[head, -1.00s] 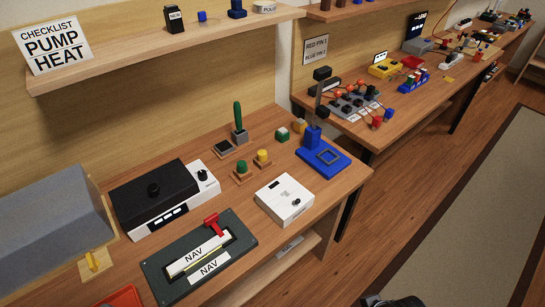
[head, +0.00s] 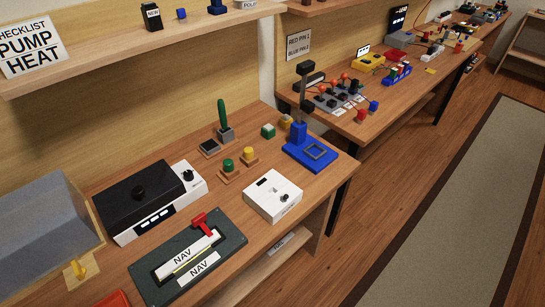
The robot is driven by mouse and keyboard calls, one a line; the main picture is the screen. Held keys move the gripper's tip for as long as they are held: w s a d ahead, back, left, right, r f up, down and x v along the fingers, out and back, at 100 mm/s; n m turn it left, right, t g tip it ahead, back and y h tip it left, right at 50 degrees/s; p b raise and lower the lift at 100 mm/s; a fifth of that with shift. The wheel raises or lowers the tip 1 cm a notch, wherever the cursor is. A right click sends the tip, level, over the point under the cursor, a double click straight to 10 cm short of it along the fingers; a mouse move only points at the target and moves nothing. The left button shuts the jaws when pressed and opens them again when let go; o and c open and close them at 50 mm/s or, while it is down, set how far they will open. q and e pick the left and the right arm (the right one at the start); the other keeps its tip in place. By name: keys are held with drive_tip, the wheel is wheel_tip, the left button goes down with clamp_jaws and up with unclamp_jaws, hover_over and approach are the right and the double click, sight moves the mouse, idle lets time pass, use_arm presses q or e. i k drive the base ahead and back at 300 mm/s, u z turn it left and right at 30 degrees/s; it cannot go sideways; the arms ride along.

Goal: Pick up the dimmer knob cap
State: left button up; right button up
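No part is clearly marked as the dimmer knob cap, and I cannot tell which part it is. A small black knob (head: 285,197) sits on the white box (head: 262,201) near the front edge of the near bench. Neither of my grippers is in view.
The NAV panel (head: 225,262) with a red handle (head: 202,222) lies at the bench front. Green (head: 229,165) and yellow (head: 249,154) buttons and a blue stand (head: 322,165) stand behind the white box. Open floor (head: 395,185) lies to the right.

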sight(248, 151)
drive_tip(key=z, duration=2)
drive_tip(key=i, duration=1.9)
drive_tip(key=u, duration=2.9)
